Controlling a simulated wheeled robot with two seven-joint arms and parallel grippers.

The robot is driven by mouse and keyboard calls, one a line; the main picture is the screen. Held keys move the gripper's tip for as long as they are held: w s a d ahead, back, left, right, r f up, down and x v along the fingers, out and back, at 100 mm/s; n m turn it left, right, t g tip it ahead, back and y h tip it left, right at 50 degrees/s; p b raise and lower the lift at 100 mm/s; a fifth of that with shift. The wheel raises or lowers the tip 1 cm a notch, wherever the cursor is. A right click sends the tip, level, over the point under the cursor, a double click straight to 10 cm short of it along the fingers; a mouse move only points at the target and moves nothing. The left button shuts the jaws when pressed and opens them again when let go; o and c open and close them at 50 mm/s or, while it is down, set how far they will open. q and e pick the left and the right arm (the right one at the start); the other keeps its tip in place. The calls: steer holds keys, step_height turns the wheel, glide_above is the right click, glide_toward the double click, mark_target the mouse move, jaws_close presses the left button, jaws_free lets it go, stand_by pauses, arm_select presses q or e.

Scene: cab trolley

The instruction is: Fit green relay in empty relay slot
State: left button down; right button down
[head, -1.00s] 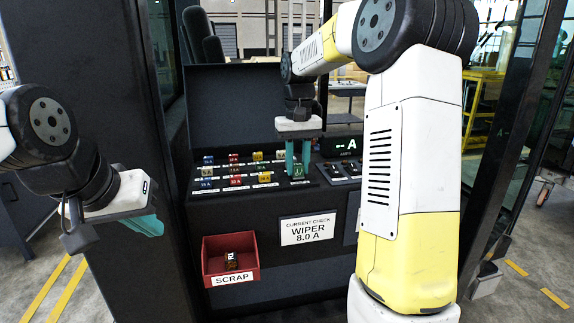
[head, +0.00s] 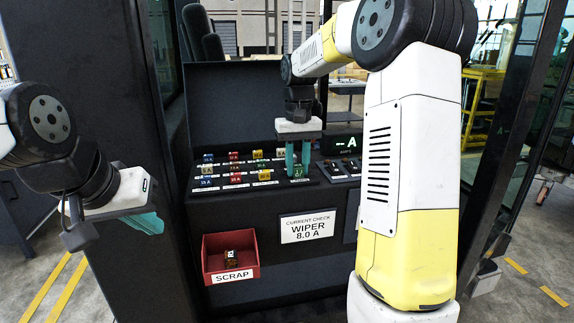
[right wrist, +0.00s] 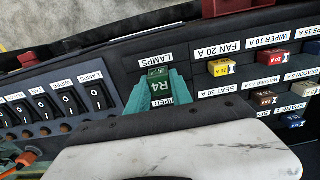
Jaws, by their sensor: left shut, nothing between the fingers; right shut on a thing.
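The green relay (right wrist: 159,88), marked R4, is between the teal fingers of my right gripper (right wrist: 160,96). In the head view the right gripper (head: 299,170) points down at the right part of the panel, shut on the relay (head: 299,172). The relay is at the relay position between the LAMPS and WIPER labels. The slot itself is hidden under the relay and fingers, so I cannot tell how deep the relay sits. My left gripper (head: 150,224) is shut and empty at the left, well away from the panel.
Several coloured fuses (head: 235,168) stand in labelled rows left of the relay. A row of black rocker switches (right wrist: 72,99) lies on its other side. A red SCRAP bin (head: 250,271) with a dark part in it hangs below the panel, beside a WIPER 8.0 A card (head: 308,228).

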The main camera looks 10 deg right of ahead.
mark_target(297, 165)
steer(key=shift+f, duration=0.1)
stand_by(0.3)
steer(key=c, duration=1.1)
jaws_free()
steer(key=shift+o, duration=0.2)
step_height(297, 165, up, 7)
steer(key=shift+f, duration=0.1)
steer(key=shift+s+r, duration=0.1)
steer(key=shift+r, duration=0.3)
steer(key=s+a+f+t+y, duration=0.1)
steer(key=s+f+t, duration=0.1)
steer(key=s, duration=1)
steer(key=s+a+f+t+y, duration=0.1)
steer(key=s+t, duration=0.3)
steer(key=s, duration=0.8)
steer(key=shift+f, duration=0.65)
